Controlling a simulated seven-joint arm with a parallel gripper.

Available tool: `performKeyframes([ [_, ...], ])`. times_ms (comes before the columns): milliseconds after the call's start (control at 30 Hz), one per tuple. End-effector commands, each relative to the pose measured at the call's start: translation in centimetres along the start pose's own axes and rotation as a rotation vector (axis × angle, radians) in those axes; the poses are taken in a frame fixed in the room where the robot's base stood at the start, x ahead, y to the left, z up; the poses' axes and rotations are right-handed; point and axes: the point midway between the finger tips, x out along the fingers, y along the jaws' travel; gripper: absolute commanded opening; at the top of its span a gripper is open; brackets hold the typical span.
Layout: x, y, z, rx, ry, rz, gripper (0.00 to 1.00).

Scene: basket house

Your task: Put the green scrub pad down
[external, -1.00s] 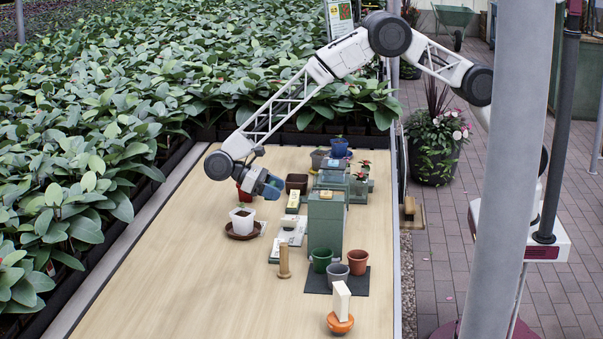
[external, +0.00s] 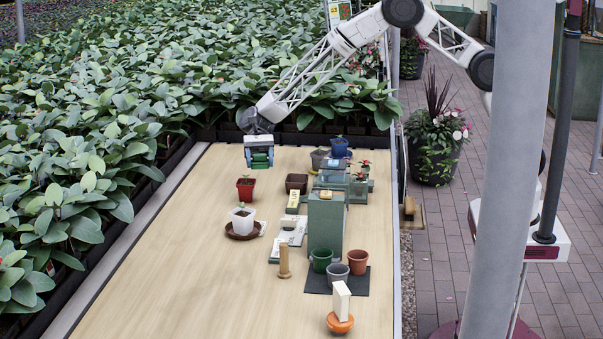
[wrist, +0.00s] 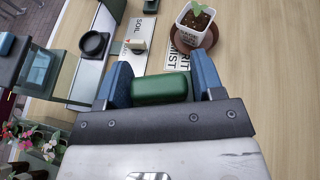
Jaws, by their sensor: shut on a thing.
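The green scrub pad (wrist: 160,88) is held between the two blue fingers of my gripper (wrist: 163,80) in the wrist view. In the external view my gripper (external: 259,160) hangs above the far left part of the table, with the green pad (external: 259,159) partly hidden between its fingers. The pad appears clear of the table (external: 170,270). A red pot with a seedling (external: 246,188) stands on the table just below and in front of my gripper.
A white pot on a brown saucer (external: 242,222) stands nearer the camera. A tall green block (external: 326,225), several pots and small items crowd the right side. An orange bowl with a white block (external: 340,322) is at the front. The table's left side is bare.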

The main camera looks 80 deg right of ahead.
Motion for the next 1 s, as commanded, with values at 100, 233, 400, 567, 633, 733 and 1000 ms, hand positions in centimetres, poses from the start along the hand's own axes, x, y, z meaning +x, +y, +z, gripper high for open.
performKeyframes([
  [100, -3.2, -0.5, -0.1, 0.065, 0.000, -0.164, 0.39],
  [233, -6.8, -1.2, -0.4, 0.140, 0.000, -0.344, 0.39],
  [400, -12.4, -1.8, -0.9, 0.238, -0.001, -0.581, 0.39],
  [567, -16.4, -2.0, -1.4, 0.301, -0.001, -0.734, 0.39],
  [633, -17.7, -2.0, -1.5, 0.322, -0.001, -0.783, 0.39],
  [733, -19.5, -2.0, -1.8, 0.348, 0.000, -0.845, 0.39],
  [1000, -22.2, -1.9, -3.3, 0.397, -0.001, -0.953, 0.39],
])
